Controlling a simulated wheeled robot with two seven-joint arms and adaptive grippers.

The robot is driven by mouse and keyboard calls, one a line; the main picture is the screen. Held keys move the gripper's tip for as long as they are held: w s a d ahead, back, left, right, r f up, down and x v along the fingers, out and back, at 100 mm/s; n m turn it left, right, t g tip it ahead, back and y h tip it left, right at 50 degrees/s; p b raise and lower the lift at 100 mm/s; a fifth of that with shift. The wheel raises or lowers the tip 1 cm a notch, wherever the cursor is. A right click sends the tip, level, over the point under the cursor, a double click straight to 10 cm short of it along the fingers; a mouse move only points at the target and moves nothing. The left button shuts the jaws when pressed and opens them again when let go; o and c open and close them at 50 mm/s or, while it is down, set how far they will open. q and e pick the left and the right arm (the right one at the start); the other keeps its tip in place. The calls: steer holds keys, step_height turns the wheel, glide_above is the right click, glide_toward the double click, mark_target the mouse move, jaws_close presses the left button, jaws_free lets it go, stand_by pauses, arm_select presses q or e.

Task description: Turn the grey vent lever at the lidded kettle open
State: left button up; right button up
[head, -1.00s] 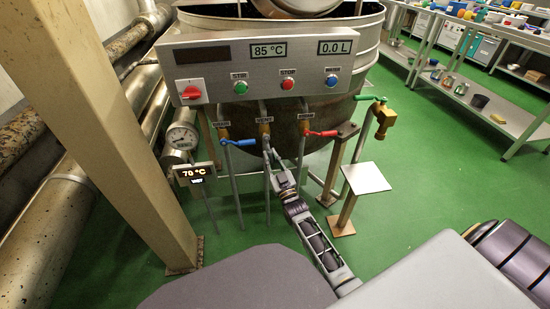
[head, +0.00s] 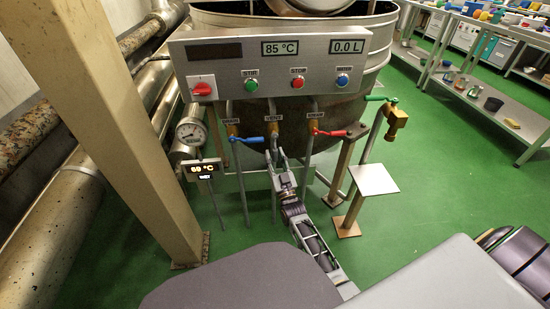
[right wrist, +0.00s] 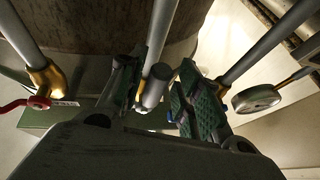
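The kettle (head: 345,108) stands behind a steel control panel, with three brass valves below it. The grey vent lever is at the middle valve (head: 273,131), between a blue lever (head: 247,140) and a red lever (head: 330,133). It points down and is mostly hidden by my right gripper (head: 276,158), which reaches up to it from below. In the right wrist view, the grey lever (right wrist: 154,88) lies between the two green-padded fingers, which are apart; I cannot tell whether either touches it. My left gripper is out of view.
A beige post (head: 120,130) rises at the left. A small steel plate on a stand (head: 374,180) and a brass tap (head: 396,121) are to the right. Green floor is free farther right.

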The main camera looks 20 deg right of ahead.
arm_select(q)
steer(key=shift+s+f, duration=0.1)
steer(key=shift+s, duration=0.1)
arm_select(e)
steer(key=d+v, duration=0.1)
steer(key=v, duration=1.1)
steer(key=shift+a, duration=0.45)
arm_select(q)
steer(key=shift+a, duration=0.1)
arm_select(e)
steer(key=shift+w, duration=0.15)
stand_by(0.5)
